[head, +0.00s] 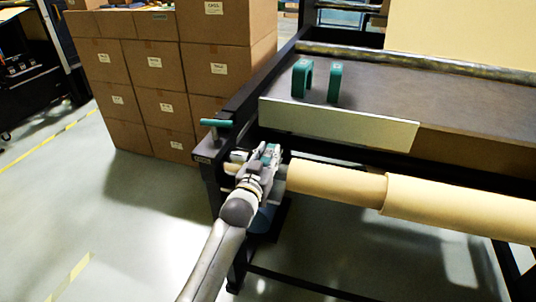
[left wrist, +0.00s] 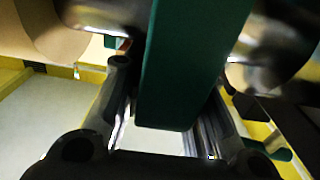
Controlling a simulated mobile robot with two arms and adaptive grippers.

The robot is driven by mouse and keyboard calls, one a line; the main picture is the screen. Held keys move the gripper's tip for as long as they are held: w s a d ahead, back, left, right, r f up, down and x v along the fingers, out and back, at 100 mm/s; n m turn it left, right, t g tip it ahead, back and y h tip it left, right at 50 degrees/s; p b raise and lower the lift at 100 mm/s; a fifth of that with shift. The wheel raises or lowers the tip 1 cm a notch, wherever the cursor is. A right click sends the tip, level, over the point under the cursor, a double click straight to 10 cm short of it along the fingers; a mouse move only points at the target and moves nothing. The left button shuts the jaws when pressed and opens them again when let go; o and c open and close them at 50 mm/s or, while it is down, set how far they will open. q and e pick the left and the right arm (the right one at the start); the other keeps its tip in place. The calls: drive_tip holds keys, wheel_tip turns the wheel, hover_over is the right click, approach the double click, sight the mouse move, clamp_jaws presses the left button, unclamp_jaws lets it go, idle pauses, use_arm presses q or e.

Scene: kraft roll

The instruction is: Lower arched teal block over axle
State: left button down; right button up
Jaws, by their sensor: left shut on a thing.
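My left gripper (head: 266,158) is shut on an arched teal block, at the left end of the roll's axle. In the left wrist view the teal block (left wrist: 190,65) stands between the two fingers and fills the middle. Shiny metal of the axle (left wrist: 268,45) shows on both sides of the block. Whether the block touches the axle is hidden. In the head view only a little teal shows at the fingers. My right gripper is not in view.
A kraft roll (head: 450,208) lies along the front of a dark bench (head: 400,95). An arched teal piece (head: 296,80) and a narrow teal piece (head: 335,84) stand on the bench. A teal handle (head: 216,123) sits on the frame corner. Stacked cartons (head: 150,65) stand behind left.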

use_arm(q)
drive_tip(key=c, duration=1.1)
unclamp_jaws()
drive_tip(key=shift+s, duration=0.1)
drive_tip(key=v, duration=1.1)
drive_tip(key=shift+s+a+r, duration=0.1)
drive_tip(key=shift+s+a, duration=0.05)
drive_tip(key=shift+s, duration=0.2)
